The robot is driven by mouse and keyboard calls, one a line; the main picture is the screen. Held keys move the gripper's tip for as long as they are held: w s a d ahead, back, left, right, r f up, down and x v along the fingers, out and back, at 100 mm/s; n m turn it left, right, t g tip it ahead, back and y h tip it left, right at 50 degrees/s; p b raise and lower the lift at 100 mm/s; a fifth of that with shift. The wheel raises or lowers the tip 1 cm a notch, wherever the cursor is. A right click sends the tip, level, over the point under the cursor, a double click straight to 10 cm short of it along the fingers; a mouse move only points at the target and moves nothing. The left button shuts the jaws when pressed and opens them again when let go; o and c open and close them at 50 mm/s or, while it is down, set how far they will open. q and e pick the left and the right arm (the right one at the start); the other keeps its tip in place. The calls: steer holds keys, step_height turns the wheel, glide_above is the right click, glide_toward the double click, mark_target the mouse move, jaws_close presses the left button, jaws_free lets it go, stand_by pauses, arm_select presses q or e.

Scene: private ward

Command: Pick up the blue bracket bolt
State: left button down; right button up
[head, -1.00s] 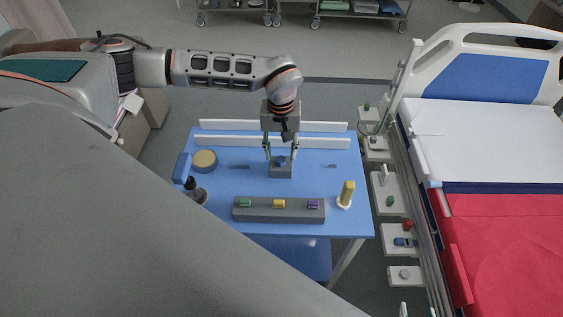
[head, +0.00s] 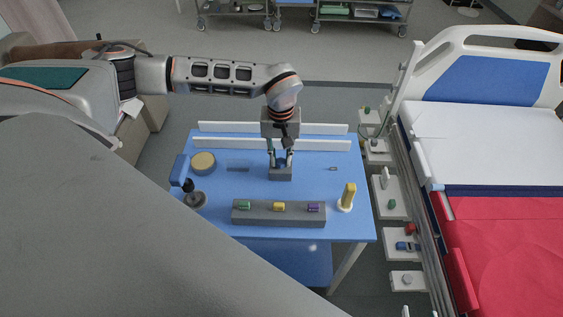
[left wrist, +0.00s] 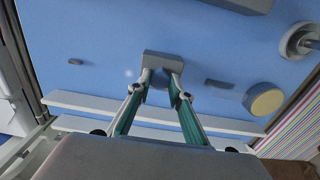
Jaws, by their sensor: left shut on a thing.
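The small blue bracket bolt sits at a grey block (head: 281,174) on the blue table. My left gripper (head: 281,161) points down at the block, with its two fingers closed in around the bolt. The fingers hide most of the bolt in the head view. In the left wrist view, the fingertips (left wrist: 162,77) meet at the edge of the grey block (left wrist: 165,57), with a small dark piece between them. I cannot tell whether the bolt has left the block. My right gripper is not in view.
The blue table (head: 352,228) also holds a long grey rack (head: 265,218) with green, yellow and purple pieces, a yellow peg (head: 348,196), a round tan disc (head: 204,161) and a dark knob (head: 195,198). White rails (head: 225,143) line the back. A bed (head: 500,150) stands right.

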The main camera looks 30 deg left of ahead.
mark_target(281, 161)
arm_select(q)
steer(key=shift+r+p, duration=1.05)
steer(key=shift+r, duration=0.15)
step_height(281, 161, up, 2)
steer(key=shift+r+p, duration=0.15)
steer(key=shift+p, duration=0.85)
steer(key=shift+r, duration=1.35)
